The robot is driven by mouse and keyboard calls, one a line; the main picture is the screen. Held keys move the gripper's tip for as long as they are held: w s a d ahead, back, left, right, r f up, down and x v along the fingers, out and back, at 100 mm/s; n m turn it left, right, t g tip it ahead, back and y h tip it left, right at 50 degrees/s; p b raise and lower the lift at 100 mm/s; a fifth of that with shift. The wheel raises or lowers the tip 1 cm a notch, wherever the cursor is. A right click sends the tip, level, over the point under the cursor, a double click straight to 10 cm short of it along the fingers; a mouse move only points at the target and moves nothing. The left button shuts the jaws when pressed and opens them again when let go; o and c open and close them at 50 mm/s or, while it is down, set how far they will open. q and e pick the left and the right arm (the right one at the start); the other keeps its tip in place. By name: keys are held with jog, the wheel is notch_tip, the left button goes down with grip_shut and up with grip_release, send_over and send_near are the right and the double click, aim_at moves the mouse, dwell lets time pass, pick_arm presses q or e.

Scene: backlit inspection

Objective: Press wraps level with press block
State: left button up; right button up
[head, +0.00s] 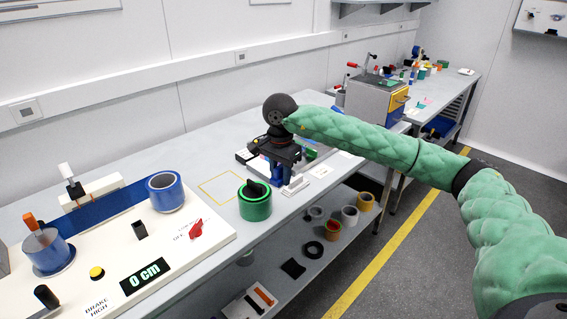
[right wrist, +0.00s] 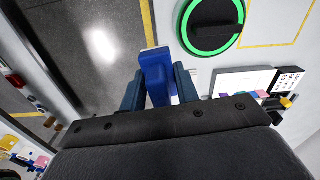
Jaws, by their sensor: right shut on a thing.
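My right gripper (head: 278,173) is over the bench near its front edge, beyond the green ringed cylinder. In the right wrist view, its fingers (right wrist: 158,88) are shut on a blue block (right wrist: 155,62), which I take to be the press block. I cannot tell whether the block touches anything below. A blue roll (head: 166,196) stands on the pale panel at the left. Which parts are the wraps is not clear. My left gripper is not in view.
A green cylinder with a black handle (head: 256,209) stands close to the gripper; its top also shows in the wrist view (right wrist: 212,38). A panel (head: 170,249) reading "0 cm" carries a red switch and yellow button. A yellow outline (head: 201,187) marks clear bench. Rolls sit on the lower shelf.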

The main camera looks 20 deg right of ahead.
jog(key=s+a+f+n, duration=0.4)
jog(key=s+f+n, duration=0.1)
jog(key=f, duration=0.3)
jog(key=s+a+f+n, duration=0.5)
jog(key=f+n, duration=0.2)
jog(key=f, duration=0.1)
jog(key=shift+a+f+n, duration=0.2)
jog(key=shift+f+n, duration=0.05)
jog(key=shift+n, duration=0.05)
